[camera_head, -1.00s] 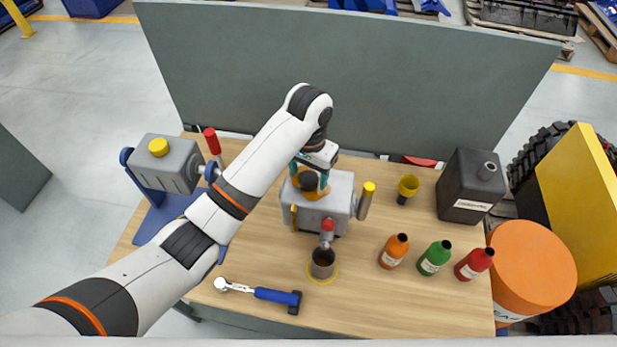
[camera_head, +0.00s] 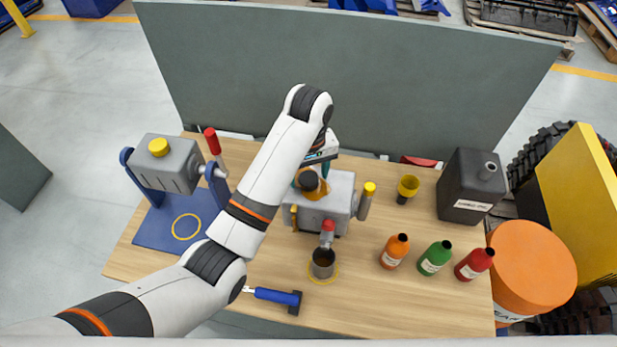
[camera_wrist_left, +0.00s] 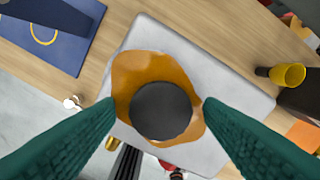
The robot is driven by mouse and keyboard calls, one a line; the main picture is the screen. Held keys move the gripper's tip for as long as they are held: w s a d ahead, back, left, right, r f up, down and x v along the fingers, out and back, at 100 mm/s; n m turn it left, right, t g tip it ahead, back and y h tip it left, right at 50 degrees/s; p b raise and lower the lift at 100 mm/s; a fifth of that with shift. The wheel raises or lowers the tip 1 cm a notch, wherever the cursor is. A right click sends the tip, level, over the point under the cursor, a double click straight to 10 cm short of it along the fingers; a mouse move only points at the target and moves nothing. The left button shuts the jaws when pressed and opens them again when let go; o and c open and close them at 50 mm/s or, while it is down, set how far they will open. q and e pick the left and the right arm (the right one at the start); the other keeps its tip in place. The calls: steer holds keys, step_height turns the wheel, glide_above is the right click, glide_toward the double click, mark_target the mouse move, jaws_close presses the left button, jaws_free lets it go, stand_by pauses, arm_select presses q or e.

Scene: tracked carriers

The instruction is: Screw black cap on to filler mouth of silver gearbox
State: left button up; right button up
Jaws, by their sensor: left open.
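The silver gearbox (camera_head: 338,190) stands on the wooden bench, and its top also shows in the left wrist view (camera_wrist_left: 232,84). The round black cap (camera_wrist_left: 161,110) is on top of it, also seen in the head view (camera_head: 308,181). An amber-brown patch (camera_wrist_left: 133,73) surrounds the cap. The filler mouth is hidden, and I cannot tell how far the cap is threaded. My left gripper (camera_wrist_left: 158,107) is open, with teal fingers on opposite sides of the cap and visible gaps between. In the head view, the left gripper (camera_head: 311,172) is over the gearbox, partly behind my arm.
A grey cup (camera_head: 323,263) is under the gearbox's red-handled tap. Orange (camera_head: 394,252), green (camera_head: 434,259) and red (camera_head: 473,265) bottles stand right. A black can (camera_head: 466,190) and yellow funnel (camera_head: 407,188) are behind.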

arm_select(q)
steer(key=c, duration=0.8)
steer(key=shift+o, duration=0.2)
steer(key=m, duration=0.9)
steer(key=shift+m, duration=0.4)
steer(key=m, duration=0.9)
steer(key=o, duration=1)
steer(key=shift+c, duration=0.2)
